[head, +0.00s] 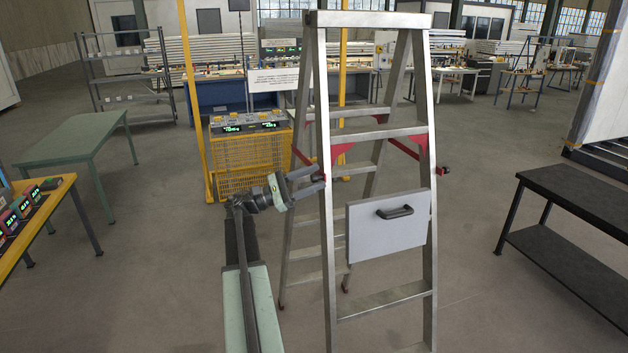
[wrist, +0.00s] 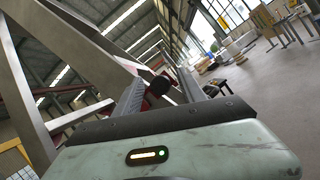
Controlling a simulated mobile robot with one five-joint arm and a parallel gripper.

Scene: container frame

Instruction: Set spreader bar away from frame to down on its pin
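A metal stepladder frame (head: 327,240) stands upright in the middle of the head view. Red spreader parts (head: 302,157) show at its left side, and another red bar (head: 403,148) slopes on the right, with a dark knob (head: 443,170) beyond the right rail. My gripper (head: 318,180) is at the ladder's left side, pointing right. In the wrist view its two fingers (wrist: 160,80) are spread apart. A dark round knob (wrist: 158,86) with red beside it appears between them; I cannot tell whether they touch it. The pin is not clearly visible.
A grey panel with a black handle (head: 365,235) sits on the ladder's front. A yellow mesh crate (head: 245,175) stands behind my arm. A green table (head: 75,138) is left, a dark bench (head: 580,205) right. Floor between ladder and bench is clear.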

